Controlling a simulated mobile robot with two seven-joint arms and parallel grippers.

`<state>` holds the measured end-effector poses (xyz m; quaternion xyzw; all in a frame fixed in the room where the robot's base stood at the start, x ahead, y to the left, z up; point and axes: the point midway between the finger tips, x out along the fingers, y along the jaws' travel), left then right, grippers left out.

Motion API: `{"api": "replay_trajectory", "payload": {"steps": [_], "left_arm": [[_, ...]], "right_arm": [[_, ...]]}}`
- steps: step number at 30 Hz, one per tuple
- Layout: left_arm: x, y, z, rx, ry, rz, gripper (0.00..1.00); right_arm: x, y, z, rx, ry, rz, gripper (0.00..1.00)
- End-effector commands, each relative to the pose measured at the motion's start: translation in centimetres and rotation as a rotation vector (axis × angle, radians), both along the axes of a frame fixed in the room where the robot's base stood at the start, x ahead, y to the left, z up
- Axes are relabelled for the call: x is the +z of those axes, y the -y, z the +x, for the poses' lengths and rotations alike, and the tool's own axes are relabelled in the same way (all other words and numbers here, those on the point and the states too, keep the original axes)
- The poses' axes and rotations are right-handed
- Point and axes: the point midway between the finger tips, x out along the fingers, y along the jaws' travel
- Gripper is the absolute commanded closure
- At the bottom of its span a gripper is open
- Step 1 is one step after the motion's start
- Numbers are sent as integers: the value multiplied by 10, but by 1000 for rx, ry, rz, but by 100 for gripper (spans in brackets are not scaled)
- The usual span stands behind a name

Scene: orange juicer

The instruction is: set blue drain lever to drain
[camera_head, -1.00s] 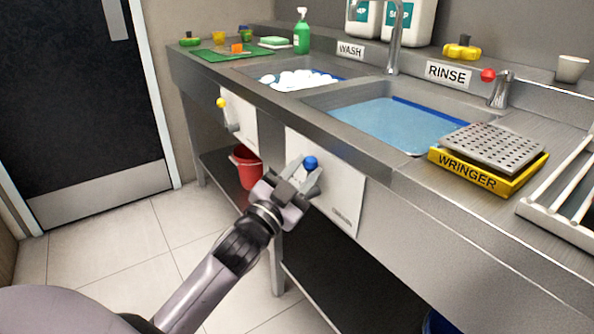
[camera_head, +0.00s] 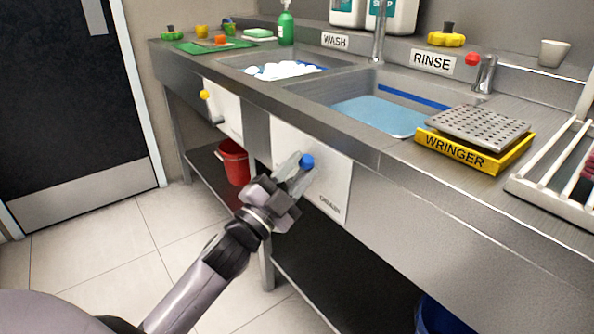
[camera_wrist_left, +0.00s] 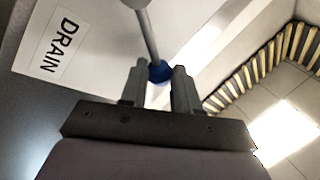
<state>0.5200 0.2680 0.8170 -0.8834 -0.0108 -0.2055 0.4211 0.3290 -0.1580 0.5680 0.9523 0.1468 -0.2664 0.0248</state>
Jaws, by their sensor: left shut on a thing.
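The blue drain lever's round knob (camera_head: 307,161) shows in front of a white panel on the rinse sink's front. In the left wrist view the grey lever rod runs down to the blue knob (camera_wrist_left: 159,72), which sits between the fingertips. My left gripper (camera_head: 296,168) is shut on this knob; its fingers partly hide the lever. A "DRAIN" label (camera_wrist_left: 62,45) is on the panel, left of the lever in the wrist view. The rinse basin holds blue water (camera_head: 378,115). My right gripper is not in view.
A yellow-knobbed lever (camera_head: 204,94) is on the wash sink's front. A red bucket (camera_head: 234,162) stands on the lower shelf and a blue bin (camera_head: 438,318) is under the counter. The yellow wringer (camera_head: 470,155) sits on the counter. Tiled floor at left is clear.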

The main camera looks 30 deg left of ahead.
Motion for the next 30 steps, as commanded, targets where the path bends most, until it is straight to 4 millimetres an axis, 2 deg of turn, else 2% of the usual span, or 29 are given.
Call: {"api": "replay_trajectory", "payload": {"steps": [5, 6, 8, 20, 30], "left_arm": [[-1, 1, 0, -1, -1, 5, 100], [-1, 1, 0, -2, -1, 5, 63], [-1, 1, 0, -3, -1, 5, 43], [-3, 0, -4, -1, -1, 1, 43], [-19, -6, -42, -1, -4, 1, 43]], "right_arm": [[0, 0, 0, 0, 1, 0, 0], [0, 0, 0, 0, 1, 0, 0], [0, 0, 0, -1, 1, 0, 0], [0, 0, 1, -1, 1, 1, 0], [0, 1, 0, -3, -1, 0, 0]]}}
